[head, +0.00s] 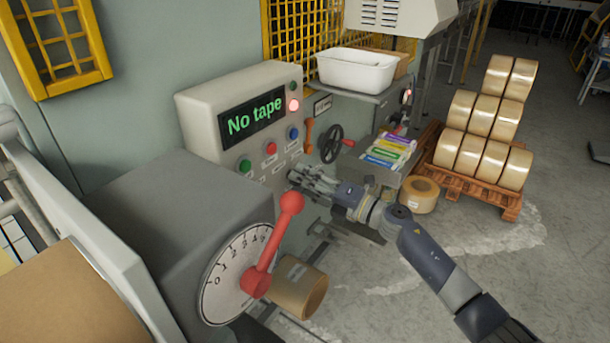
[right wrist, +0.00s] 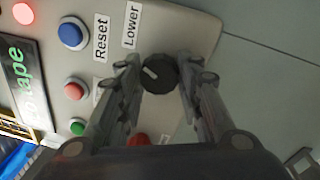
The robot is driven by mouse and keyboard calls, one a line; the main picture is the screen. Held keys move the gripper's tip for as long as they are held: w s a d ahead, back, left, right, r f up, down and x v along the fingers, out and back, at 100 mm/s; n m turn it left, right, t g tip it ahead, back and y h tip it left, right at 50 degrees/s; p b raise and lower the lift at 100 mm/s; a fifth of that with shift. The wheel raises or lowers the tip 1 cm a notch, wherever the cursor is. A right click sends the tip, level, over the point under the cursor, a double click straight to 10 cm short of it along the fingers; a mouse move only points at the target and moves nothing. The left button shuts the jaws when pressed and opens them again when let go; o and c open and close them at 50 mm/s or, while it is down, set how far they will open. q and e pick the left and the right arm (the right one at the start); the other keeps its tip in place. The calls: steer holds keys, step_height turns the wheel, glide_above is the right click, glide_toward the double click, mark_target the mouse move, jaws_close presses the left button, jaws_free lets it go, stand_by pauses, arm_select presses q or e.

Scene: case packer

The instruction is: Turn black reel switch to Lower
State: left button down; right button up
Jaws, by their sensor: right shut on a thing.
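The black reel switch (right wrist: 158,74) is a round knob with a pale pointer mark, on the grey control panel (right wrist: 203,22) in the right wrist view. The label "Lower" (right wrist: 131,24) is beside it, toward the top of that view. The pale mark points up and left. My right gripper (right wrist: 160,78) is shut on the knob, one finger on each side. In the head view my right gripper (head: 296,178) is at the lower right of the panel and hides the knob. My left gripper is not in view.
The panel has a "No tape" display (head: 253,114), a lit red lamp (head: 293,105), and green, red and blue buttons. A red lever (head: 289,203) on a numbered dial stands close to my right gripper. A black handwheel (head: 331,143) is behind it.

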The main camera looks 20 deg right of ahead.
steer(key=shift+m+p, duration=0.6)
steer(key=shift+m, duration=0.7)
steer(key=shift+t, duration=0.3)
steer(key=o, duration=1.1)
steer(key=v, duration=1.2)
steer(key=shift+r, duration=0.1)
steer(key=shift+m, duration=0.3)
